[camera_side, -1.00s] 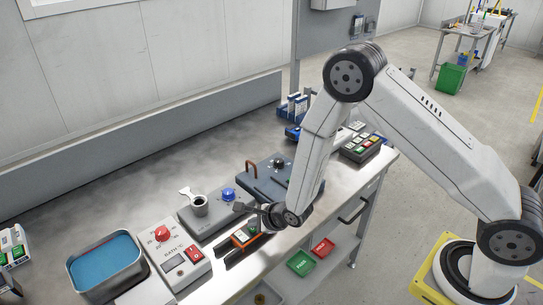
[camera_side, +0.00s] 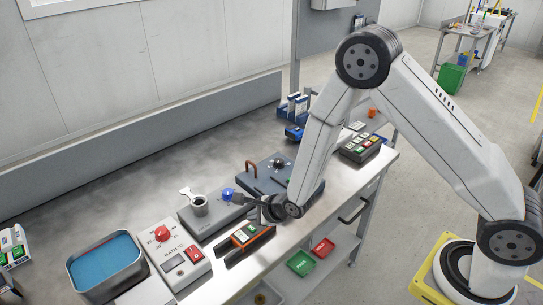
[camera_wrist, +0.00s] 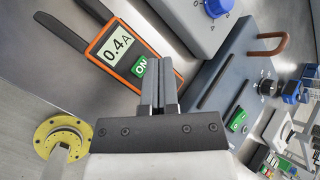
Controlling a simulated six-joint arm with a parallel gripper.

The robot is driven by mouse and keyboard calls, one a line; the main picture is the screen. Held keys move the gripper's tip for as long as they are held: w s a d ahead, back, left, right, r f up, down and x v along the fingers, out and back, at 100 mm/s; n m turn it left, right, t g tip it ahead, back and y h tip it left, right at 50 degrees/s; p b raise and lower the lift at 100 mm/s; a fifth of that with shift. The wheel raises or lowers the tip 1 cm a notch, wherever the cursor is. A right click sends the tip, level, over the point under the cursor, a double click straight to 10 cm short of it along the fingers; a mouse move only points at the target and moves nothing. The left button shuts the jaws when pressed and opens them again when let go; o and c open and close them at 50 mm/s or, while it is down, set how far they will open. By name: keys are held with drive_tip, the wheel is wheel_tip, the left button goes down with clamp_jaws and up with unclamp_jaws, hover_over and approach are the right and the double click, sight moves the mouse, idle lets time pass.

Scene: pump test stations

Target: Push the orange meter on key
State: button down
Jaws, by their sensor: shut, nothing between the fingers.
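The orange meter (camera_side: 246,238) lies on the steel bench near its front edge, with dark probes beside it. In the wrist view the meter (camera_wrist: 118,52) shows 0.4 A on its display (camera_wrist: 116,48). Its green ON key (camera_wrist: 139,66) is just left of my fingertips, its right edge close to them. My gripper (camera_side: 240,198) is shut and empty. In the side view it appears above and behind the meter, apart from it. In the wrist view the fingers (camera_wrist: 161,68) are together, and part of the meter's lower end lies behind them.
A grey unit with a blue knob (camera_side: 228,194) stands just behind the meter. The bath control box (camera_side: 174,258) with a red knob is left, beside a tray of blue liquid (camera_side: 105,266). A dark blue panel (camera_side: 257,183) with a copper-coloured handle is to the right.

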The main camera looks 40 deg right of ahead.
sight(255, 229)
drive_tip(key=shift+r, duration=1.95)
